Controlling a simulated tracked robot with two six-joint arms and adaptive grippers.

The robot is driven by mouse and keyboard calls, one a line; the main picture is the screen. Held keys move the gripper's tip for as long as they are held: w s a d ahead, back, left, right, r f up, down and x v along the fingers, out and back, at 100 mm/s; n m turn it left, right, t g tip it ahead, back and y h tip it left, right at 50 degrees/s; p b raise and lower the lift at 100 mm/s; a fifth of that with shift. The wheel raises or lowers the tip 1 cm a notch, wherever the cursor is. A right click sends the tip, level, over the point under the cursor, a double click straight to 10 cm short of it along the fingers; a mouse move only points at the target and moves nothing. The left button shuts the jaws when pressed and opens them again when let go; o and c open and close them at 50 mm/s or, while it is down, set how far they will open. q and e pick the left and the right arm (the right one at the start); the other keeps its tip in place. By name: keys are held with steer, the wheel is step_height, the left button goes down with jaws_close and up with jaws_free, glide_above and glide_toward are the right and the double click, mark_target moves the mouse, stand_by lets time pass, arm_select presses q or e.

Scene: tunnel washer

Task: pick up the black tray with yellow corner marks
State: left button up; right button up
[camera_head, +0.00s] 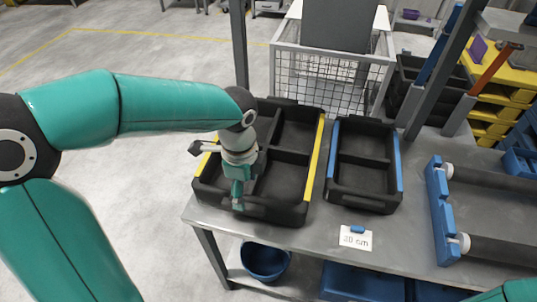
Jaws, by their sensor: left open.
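The black tray with yellow marks (285,181) lies on the grey table near its left edge. It has yellow strips along its left and right sides and dividers inside, and it looks empty. My left arm comes in from the left, and my left gripper (238,206) points down over the front left part of the tray. It is open with nothing seen in it, and it hides part of the tray's left side. I cannot tell whether the fingers touch the tray. Only a bit of teal, likely my right arm, shows at the bottom right; my right gripper is out of view.
A black tray with blue strips (361,180) stands just right of it. A "30 cm" card (356,238) lies in front. A roller unit with a blue end (441,212) is at the right. A wire cage (325,75) stands behind, with a dark post nearby.

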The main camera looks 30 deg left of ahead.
mark_target(245, 199)
arm_select(q)
steer(key=f, duration=0.3)
steer(key=shift+a+f, duration=0.25)
steer(key=shift+f, duration=0.15)
steer(key=shift+w+f, duration=0.1)
steer(key=shift+f, duration=0.35)
steer(key=shift+f, duration=0.25)
steer(key=shift+s+f, duration=0.1)
steer(key=shift+s, duration=0.15)
steer(key=c, duration=1.4)
steer(key=shift+d+b, duration=0.1)
steer(key=shift+b, duration=0.2)
